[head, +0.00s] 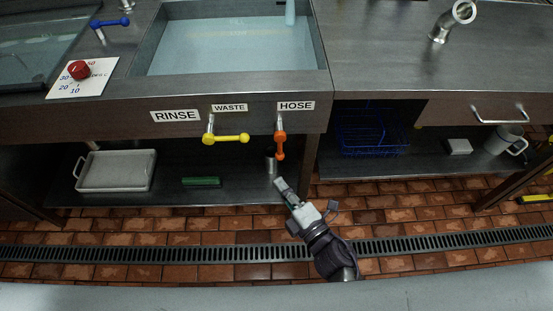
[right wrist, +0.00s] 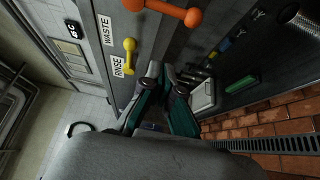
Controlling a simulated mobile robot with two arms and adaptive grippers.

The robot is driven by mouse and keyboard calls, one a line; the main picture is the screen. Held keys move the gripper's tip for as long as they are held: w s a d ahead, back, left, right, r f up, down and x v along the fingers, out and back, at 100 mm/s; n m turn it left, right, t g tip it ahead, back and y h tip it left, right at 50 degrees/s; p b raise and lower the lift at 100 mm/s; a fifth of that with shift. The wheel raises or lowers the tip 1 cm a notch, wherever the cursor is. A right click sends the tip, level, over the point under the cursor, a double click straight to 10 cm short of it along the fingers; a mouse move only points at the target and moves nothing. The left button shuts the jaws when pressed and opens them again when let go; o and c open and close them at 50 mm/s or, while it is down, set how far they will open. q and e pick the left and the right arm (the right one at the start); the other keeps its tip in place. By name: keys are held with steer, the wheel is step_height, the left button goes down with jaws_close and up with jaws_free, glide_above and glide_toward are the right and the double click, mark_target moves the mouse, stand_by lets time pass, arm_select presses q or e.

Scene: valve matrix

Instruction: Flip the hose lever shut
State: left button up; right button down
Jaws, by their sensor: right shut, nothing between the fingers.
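The hose lever (head: 280,146) is orange and hangs down from its valve under the HOSE label (head: 296,106) on the sink's front panel. In the right wrist view the orange lever (right wrist: 165,10) shows at the top edge, partly cut off. My right gripper (head: 281,186) is just below the lever's lower end in the head view, apart from it. Its fingers are together with nothing between them, and they show in the right wrist view (right wrist: 162,72), to the lower side of the lever. My left gripper is not in view.
A yellow waste lever (head: 226,139) lies sideways to the left of the hose lever. A tray (head: 115,153) and a green block (head: 201,181) are on the lower shelf. A blue wire basket (head: 372,142) stands to the right. A drain grate (head: 130,252) crosses the tiled floor.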

mark_target(276, 156)
steer(key=x, duration=1)
steer(key=shift+w+d, duration=0.2)
steer(key=shift+d, duration=0.8)
steer(key=shift+w+d, duration=0.2)
steer(key=shift+d, duration=0.8)
steer(key=shift+r, duration=0.1)
